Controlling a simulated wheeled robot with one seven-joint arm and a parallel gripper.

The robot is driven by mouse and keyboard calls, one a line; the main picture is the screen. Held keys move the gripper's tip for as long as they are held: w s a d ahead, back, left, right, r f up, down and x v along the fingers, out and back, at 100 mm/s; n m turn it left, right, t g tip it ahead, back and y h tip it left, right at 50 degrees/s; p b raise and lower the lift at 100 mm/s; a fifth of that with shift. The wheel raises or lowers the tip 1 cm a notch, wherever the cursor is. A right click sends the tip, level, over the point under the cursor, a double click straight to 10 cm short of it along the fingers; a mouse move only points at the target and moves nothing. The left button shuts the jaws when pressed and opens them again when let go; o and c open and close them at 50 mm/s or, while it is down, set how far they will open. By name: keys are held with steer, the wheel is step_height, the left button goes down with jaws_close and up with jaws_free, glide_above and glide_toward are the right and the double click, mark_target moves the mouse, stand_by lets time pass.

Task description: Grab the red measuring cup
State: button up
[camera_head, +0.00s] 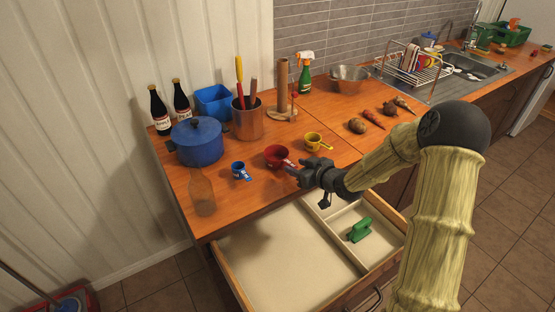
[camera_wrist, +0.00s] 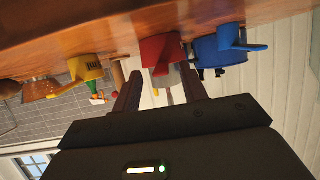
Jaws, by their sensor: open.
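The red measuring cup (camera_head: 276,155) stands on the wooden counter between a blue measuring cup (camera_head: 239,170) and a yellow measuring cup (camera_head: 314,141). My gripper (camera_head: 296,172) is open at the counter's front edge, just right of and in front of the red cup, close to its handle. In the wrist view, which is upside down, the red cup (camera_wrist: 160,50) lies ahead between the two open fingers (camera_wrist: 160,92). The blue cup (camera_wrist: 219,47) and the yellow cup (camera_wrist: 84,68) show on either side. I cannot tell whether a finger touches the red handle.

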mark_target(282, 162)
steer(key=x, duration=0.3)
steer(key=shift+w+a+f, duration=0.15)
steer(key=shift+w+a, duration=0.05)
steer(key=shift+a, duration=0.1)
jaws_close()
